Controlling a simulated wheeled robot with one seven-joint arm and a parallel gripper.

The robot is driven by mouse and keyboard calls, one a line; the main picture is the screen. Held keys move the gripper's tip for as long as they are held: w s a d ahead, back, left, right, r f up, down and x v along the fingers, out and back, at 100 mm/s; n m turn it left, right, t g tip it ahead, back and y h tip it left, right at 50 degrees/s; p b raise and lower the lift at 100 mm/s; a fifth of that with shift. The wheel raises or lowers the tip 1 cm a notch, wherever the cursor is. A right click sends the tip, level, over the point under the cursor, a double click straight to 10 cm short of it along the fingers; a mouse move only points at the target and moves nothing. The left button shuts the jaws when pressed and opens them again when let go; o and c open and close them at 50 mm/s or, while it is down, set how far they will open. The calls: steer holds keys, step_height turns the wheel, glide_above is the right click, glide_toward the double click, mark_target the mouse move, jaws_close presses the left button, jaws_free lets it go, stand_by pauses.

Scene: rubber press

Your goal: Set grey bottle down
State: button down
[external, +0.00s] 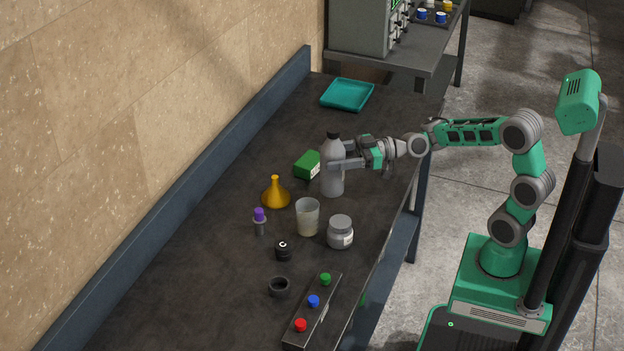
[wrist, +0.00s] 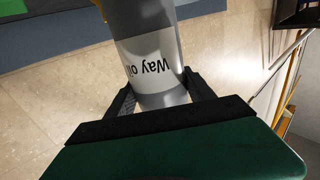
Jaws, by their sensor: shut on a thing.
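The grey bottle (external: 332,178), with a black cap, stands upright near the middle of the dark bench. My gripper (external: 338,157) reaches in from the right, level, and is shut around the bottle's upper body. In the wrist view the bottle (wrist: 145,22) is between the two fingers (wrist: 160,98), and its white label reads "Way oil" upside down. The bottle's base is at or just above the bench top; I cannot tell whether it touches.
A green box (external: 307,164) is close left of the bottle. An amber flask (external: 275,194), a beaker (external: 307,218) and a grey jar (external: 340,233) stand nearer the camera. A teal tray (external: 347,95) lies at the far end, with clear bench before it.

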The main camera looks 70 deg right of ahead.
mark_target(321, 176)
steer(key=w+f, duration=0.3)
steer(key=shift+a+f, duration=0.15)
steer(key=shift+a, duration=0.05)
steer(key=shift+w+f, duration=0.15)
steer(key=shift+f, duration=1.5)
steer(key=shift+f+b, duration=0.2)
steer(key=shift+b, duration=0.1)
steer(key=shift+c, duration=1.8)
jaws_free()
steer(key=shift+f, duration=0.1)
